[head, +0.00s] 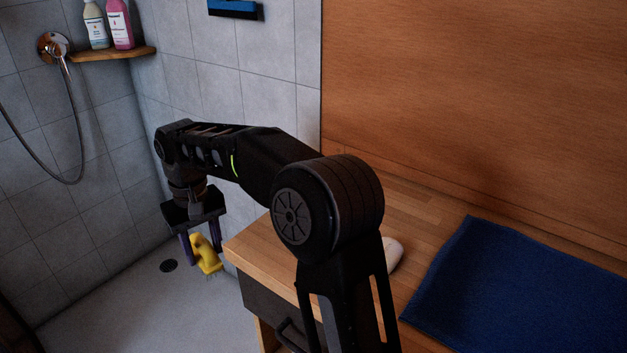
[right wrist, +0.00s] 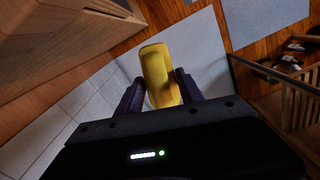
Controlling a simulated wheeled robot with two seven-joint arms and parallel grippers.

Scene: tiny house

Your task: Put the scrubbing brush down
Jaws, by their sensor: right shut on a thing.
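The yellow scrubbing brush (head: 207,254) is held in my right gripper (head: 202,246), with its bristles pointing down. It hangs in the air over the shower floor, just left of the wooden counter's corner. In the right wrist view the yellow brush (right wrist: 160,76) sits between the two dark fingers of my right gripper (right wrist: 160,90), which are shut on it. My left gripper is not in view.
The wooden counter (head: 425,215) holds a blue towel (head: 530,290) and a pale rounded object (head: 391,254), partly hidden by my arm. A drain (head: 168,265) lies in the shower floor (head: 110,315). Bottles (head: 120,25) stand on a corner shelf (head: 115,53).

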